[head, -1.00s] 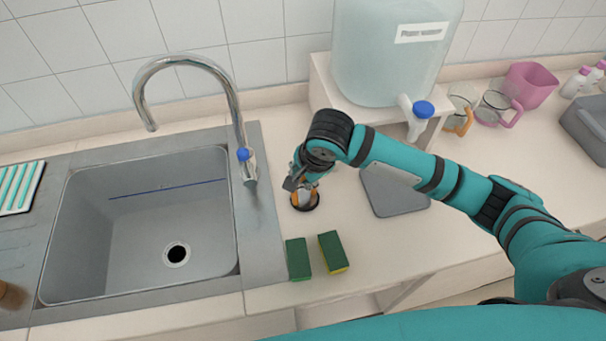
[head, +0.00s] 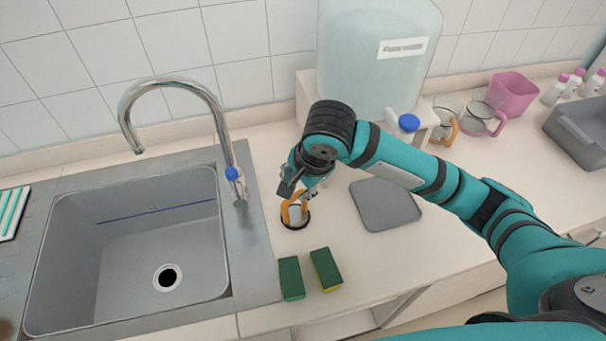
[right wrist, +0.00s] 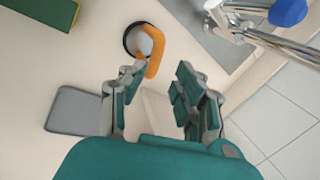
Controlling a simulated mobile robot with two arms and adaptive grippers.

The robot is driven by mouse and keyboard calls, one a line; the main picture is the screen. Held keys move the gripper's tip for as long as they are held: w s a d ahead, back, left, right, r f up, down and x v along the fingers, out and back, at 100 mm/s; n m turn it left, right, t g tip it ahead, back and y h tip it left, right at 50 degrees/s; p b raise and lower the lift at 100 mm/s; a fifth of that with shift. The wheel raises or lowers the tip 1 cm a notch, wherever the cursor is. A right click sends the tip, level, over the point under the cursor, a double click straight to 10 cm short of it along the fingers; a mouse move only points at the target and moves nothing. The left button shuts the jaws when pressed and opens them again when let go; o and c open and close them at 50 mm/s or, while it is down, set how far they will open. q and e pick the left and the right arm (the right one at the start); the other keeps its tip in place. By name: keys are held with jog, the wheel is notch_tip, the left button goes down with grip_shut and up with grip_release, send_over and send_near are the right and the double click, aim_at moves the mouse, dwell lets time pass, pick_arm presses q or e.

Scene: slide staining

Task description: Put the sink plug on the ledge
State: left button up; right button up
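The sink plug appears to be the round piece with a black rim, pale middle and orange loop handle (head: 296,212). It lies on the counter between the sink and the grey board; it also shows in the right wrist view (right wrist: 150,52). My right gripper (head: 296,188) is just above and behind it in the head view. In the right wrist view the gripper's fingers (right wrist: 162,80) are spread with nothing between them. The left finger's tip is close to the orange handle; I cannot tell whether they touch. I cannot identify the ledge for certain. My left gripper is out of view.
The sink (head: 140,240) and tap (head: 222,130) are at the left. Two green sponges (head: 291,278) lie in front of the plug. A grey board (head: 385,204) lies to its right. A water tank (head: 370,60) on a white stand is behind; jugs and a pink container are farther right.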

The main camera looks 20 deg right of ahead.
jog(key=v, duration=0.5)
jog(key=shift+s+r, duration=0.1)
jog(key=shift+r, duration=0.15)
